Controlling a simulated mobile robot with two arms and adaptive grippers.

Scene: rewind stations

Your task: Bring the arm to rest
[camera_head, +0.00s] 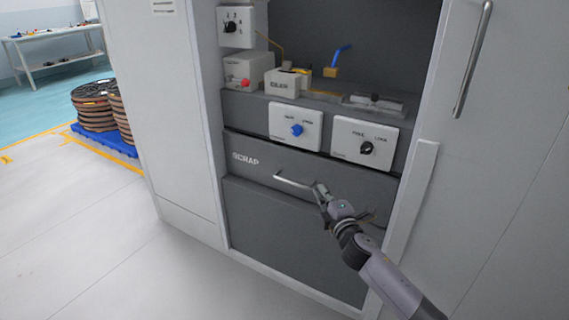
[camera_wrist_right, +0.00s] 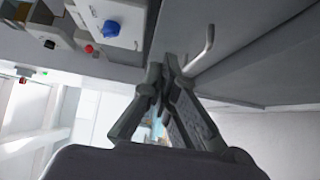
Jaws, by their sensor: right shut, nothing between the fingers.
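My right gripper (camera_head: 322,194) is in front of the grey scrap drawer (camera_head: 250,170), at the right end of its metal handle (camera_head: 292,181). In the right wrist view the gripper (camera_wrist_right: 174,62) has its fingers together with nothing between them. The handle (camera_wrist_right: 207,45) shows just to the right of the fingertips there. Whether the fingers touch the handle I cannot tell. The drawer front looks flush with the cabinet. My right arm comes in from the lower right. My left gripper is not in view.
Above the drawer are a panel with a blue knob (camera_head: 297,130) and a panel with a black knob (camera_head: 366,148). A door with a long handle (camera_head: 472,60) is at the right. Reels (camera_head: 95,106) stand on a blue pallet at the left. The floor (camera_head: 90,240) in front is clear.

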